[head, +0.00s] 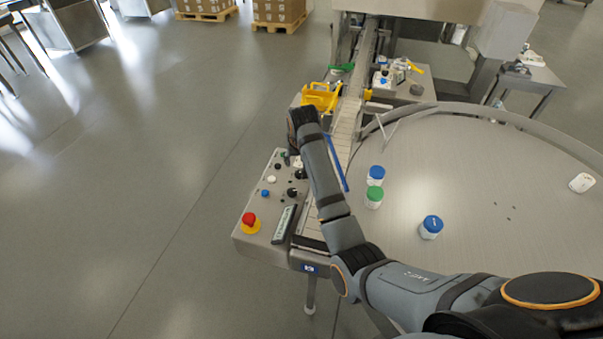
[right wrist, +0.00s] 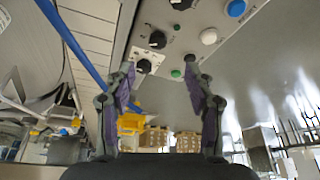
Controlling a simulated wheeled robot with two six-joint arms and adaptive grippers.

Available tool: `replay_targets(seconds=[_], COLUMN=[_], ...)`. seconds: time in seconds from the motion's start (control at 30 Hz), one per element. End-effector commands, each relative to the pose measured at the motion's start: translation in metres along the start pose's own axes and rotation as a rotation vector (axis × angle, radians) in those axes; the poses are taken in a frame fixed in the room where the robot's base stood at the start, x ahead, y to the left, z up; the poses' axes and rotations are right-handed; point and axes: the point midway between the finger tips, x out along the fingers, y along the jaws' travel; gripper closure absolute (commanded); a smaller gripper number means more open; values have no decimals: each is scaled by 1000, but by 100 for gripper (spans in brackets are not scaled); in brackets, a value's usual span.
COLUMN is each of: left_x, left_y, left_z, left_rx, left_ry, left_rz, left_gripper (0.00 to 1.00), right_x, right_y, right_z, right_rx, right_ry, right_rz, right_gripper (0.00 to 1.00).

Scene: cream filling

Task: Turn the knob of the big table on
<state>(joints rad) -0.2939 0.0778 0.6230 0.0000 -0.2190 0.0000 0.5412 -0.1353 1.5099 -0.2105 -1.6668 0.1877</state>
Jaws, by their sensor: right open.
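The grey control panel (head: 262,205) carries several black knobs, coloured buttons and a red emergency stop. In the head view my right arm reaches across the conveyor, and my right gripper (head: 294,150) is over the panel's far end, mostly hidden by its wrist. In the right wrist view the right gripper (right wrist: 159,68) is open and empty. One black knob (right wrist: 144,66) on a white plate shows between its fingers; I cannot tell whether they touch it. Another black knob (right wrist: 157,40) is just beyond. Which knob belongs to the round big table (head: 480,180) is not readable. My left gripper is not in view.
The conveyor (head: 347,125) runs beside the panel. Blue-lidded jars (head: 431,228) and a green-lidded jar (head: 374,198) stand on the round table. A yellow part (head: 321,97) sits past the panel. The floor to the left is clear.

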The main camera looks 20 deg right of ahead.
Motion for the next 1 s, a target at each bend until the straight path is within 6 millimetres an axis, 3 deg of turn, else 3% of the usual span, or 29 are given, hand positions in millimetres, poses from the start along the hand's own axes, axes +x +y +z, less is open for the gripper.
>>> replay_targets(seconds=[0.1, 0.17, 0.33, 0.5, 0.7, 1.0], left_x=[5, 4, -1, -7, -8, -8], left_y=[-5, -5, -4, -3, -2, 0], left_z=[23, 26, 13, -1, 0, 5], left_rx=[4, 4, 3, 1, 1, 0], left_ry=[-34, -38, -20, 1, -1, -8], left_rz=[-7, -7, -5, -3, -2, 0], left_gripper=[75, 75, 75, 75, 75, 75], right_x=[5, 5, 22, 59, 95, 109], right_y=[0, 0, 1, 1, 1, 1], right_z=[2, 2, 2, 2, 2, 2], right_rx=[0, 0, -1, -1, -1, 0], right_ry=[1, 0, -3, -5, -2, 0], right_rz=[0, 1, 3, 3, 2, 1], right_gripper=[46, 46, 46, 46, 46, 46])
